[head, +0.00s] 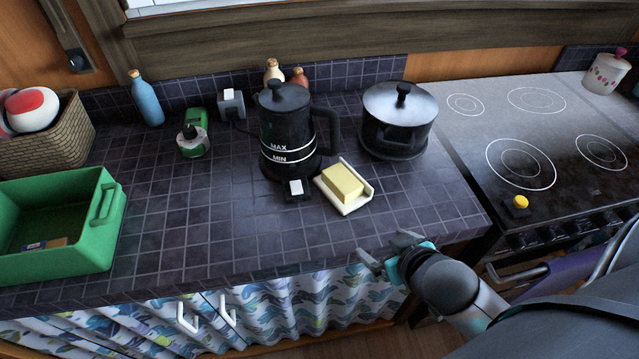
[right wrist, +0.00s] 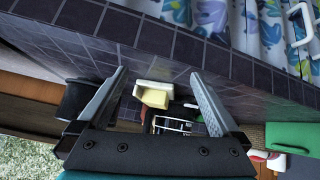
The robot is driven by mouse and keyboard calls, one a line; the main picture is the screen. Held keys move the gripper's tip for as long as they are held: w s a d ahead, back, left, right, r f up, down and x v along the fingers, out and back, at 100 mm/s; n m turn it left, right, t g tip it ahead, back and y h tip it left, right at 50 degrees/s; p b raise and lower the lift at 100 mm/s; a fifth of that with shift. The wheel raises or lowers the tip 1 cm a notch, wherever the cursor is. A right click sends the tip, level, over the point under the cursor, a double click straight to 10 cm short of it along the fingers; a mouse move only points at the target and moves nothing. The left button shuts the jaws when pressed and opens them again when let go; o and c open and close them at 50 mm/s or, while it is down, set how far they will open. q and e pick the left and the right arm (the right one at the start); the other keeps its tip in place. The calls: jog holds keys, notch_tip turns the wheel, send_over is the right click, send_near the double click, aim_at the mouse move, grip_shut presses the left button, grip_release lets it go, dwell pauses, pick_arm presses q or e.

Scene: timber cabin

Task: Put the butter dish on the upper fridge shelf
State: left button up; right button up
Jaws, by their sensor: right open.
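The butter dish (head: 361,204) is a small white tray with a block of yellow butter (head: 342,181) on it. It sits on the dark tiled counter, in front of the black kettle and the pot. My right gripper (head: 379,252) is open and empty at the counter's front edge, in front of the dish and apart from it. In the right wrist view the dish (right wrist: 154,85) shows beyond the gap between the two open fingers (right wrist: 160,95). My left gripper is not in view. No fridge or fridge shelf shows in either view.
A black kettle (head: 286,135) and a small dark block with a white top (head: 296,189) stand close behind and left of the dish. A lidded pot (head: 398,118) stands behind right. A green crate (head: 60,262) is far left, the stove (head: 510,130) right. The front middle counter is clear.

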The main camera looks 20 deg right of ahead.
aim_at(347, 179)
jog(key=w+d+r+t+y, duration=0.1)
jog(key=w+r+t, duration=0.1)
jog(key=w+d+r+n+t+y, duration=0.1)
jog(key=d+r+t, duration=0.1)
jog(key=shift+w+d+r+y, duration=0.1)
jog(key=shift+w+d+y, duration=0.2)
jog(key=shift+w+y, duration=0.1)
jog(key=shift+w+r+n+t+y, duration=0.2)
jog(key=shift+r+n+t+y, duration=0.1)
jog(key=shift+r, duration=0.2)
jog(key=shift+w+a, duration=0.15)
jog(key=shift+r+b+x, duration=0.1)
jog(key=shift+b+x, duration=0.65)
jog(key=shift+x, duration=2.95)
jog(key=shift+r+b+x, duration=0.15)
jog(key=shift+b+x, duration=0.6)
jog(key=shift+x, duration=3)
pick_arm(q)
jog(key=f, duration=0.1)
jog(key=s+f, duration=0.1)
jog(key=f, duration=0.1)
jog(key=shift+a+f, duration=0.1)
pick_arm(e)
jog(key=shift+w+a, duration=0.1)
jog(key=c, duration=1.4)
jog(key=shift+r, duration=0.1)
jog(key=shift+c, duration=0.4)
